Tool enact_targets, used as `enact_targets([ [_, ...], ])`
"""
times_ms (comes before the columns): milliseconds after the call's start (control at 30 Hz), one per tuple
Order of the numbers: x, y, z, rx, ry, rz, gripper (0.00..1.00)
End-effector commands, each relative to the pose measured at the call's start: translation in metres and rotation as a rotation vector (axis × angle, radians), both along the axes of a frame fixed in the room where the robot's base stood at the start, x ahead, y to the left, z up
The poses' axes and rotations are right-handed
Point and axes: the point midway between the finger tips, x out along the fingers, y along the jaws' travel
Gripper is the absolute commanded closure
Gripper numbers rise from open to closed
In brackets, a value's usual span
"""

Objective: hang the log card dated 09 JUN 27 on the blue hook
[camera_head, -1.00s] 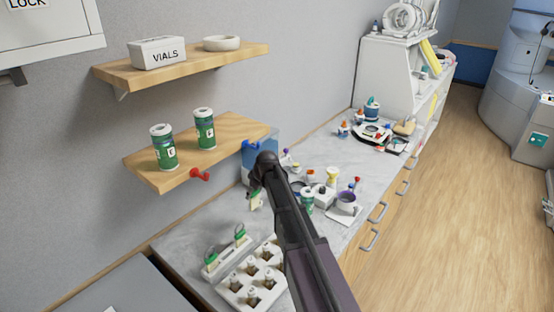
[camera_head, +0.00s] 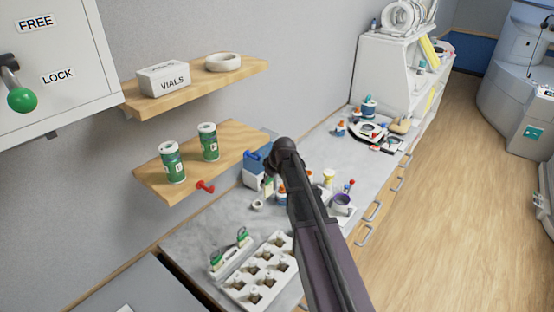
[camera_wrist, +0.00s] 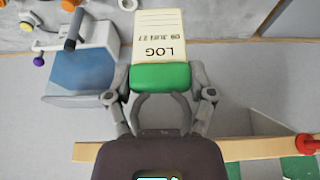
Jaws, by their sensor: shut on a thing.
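My gripper (camera_wrist: 160,80) is shut on the green end of a white log card (camera_wrist: 158,35). The card reads LOG and 09 JUN 27, upside down in the wrist view. In the head view my arm hides most of the gripper, and a small pale and green bit of the card (camera_head: 268,186) shows beside it. A dark blue shape (camera_head: 252,156) shows at the right end of the lower shelf; I cannot tell whether it is the blue hook or part of the container there. A red hook (camera_head: 205,186) sticks out from the shelf's front edge.
The lower shelf (camera_head: 222,150) bears two green canisters (camera_head: 172,162). A rack with green-topped items (camera_head: 231,255) and a white tray (camera_head: 262,272) stand on the counter. A blue container (camera_wrist: 82,72) lies left of the card in the wrist view. Several small items crowd the counter beyond my arm.

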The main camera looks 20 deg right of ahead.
Motion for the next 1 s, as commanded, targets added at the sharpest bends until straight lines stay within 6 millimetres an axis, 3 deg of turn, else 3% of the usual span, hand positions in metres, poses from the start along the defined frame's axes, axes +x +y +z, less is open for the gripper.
enact_targets([
  [33, -0.005, -0.004, 0.018, 0.000, 0.000, -0.001, 0.62],
  [100, -0.009, -0.008, 0.029, 0.001, 0.000, -0.002, 0.62],
  [333, -0.019, -0.018, 0.053, 0.000, 0.000, 0.000, 0.62],
  [1000, -0.022, -0.022, 0.059, 0.001, -0.001, 0.000, 0.62],
])
